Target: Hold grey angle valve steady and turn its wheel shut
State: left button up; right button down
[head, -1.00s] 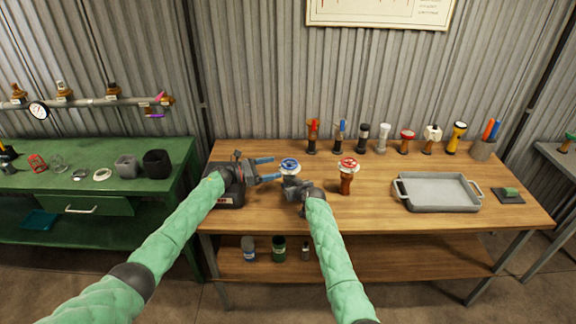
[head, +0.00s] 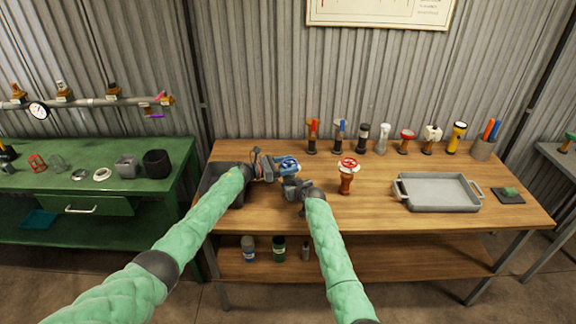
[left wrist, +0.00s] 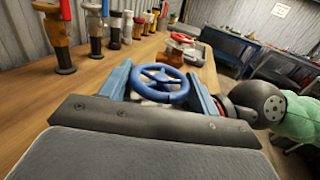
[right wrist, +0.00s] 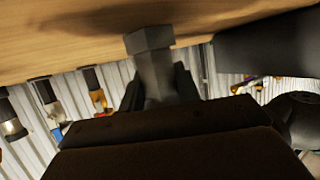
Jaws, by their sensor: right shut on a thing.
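The grey angle valve has a blue wheel on top (head: 290,162); its grey body shows in the right wrist view (right wrist: 152,62). My left gripper (head: 284,168) is open, its blue fingers on either side of the wheel. In the left wrist view the spoked wheel (left wrist: 162,84) lies between the two fingers, very close to them; I cannot tell whether they touch it. My right gripper (head: 295,186) is shut on the valve body below the wheel. The arms and gripper hide much of the body.
A valve with a red wheel (head: 347,172) stands just right of the grey valve. A dark bin (head: 209,184) is under my left forearm. A grey tray (head: 438,192) lies at the right. Several valves line the back edge.

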pick_arm(q)
jog(key=c, duration=0.3)
jog(key=shift+w+g, duration=0.1)
jog(key=shift+g, duration=0.2)
jog(key=shift+w+m+g+h, duration=0.1)
jog(key=shift+m+g+h, duration=0.2)
jog(key=shift+m+g, duration=0.9)
jog(key=shift+g, duration=0.4)
jog(key=shift+m+g, duration=0.3)
jog(key=shift+g, duration=0.3)
jog(key=o, duration=0.9)
jog(key=shift+o, duration=0.2)
jog(key=shift+a, duration=0.1)
jog(key=a, duration=1.2)
jog(key=shift+s, duration=0.35)
